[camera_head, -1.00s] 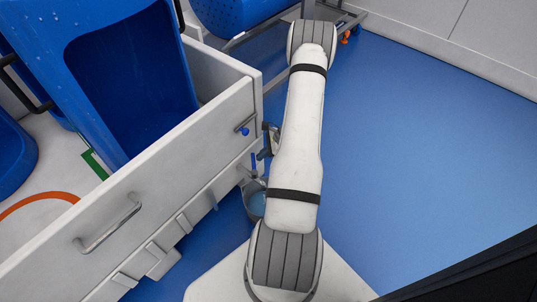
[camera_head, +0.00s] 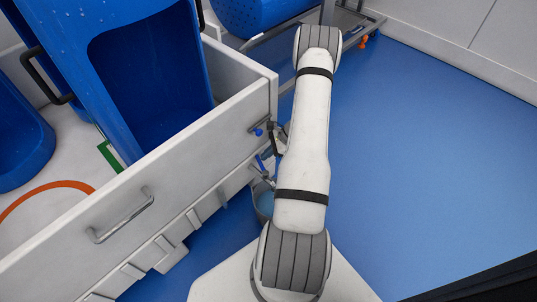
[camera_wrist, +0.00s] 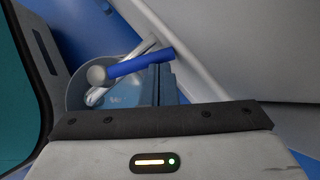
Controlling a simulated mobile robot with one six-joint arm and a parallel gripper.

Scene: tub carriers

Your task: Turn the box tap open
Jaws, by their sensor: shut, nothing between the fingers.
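The box tap has a blue lever (camera_head: 261,163) low on the end of the white box, above a grey bucket (camera_head: 265,203). In the wrist view, the blue lever (camera_wrist: 140,64) runs slantwise from a round metal knob, with the bucket (camera_wrist: 76,96) behind it. My gripper (camera_wrist: 163,84) is shut and empty, its fingers right by the lever. I cannot tell if they touch it. In the head view, my arm hides most of the gripper (camera_head: 277,140).
The white box (camera_head: 200,165) holds a tall blue tub (camera_head: 140,75). A small blue part (camera_head: 258,132) sits on the box end above the tap. A metal-framed carrier (camera_head: 350,22) stands at the back. The blue floor (camera_head: 430,170) to the right is clear.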

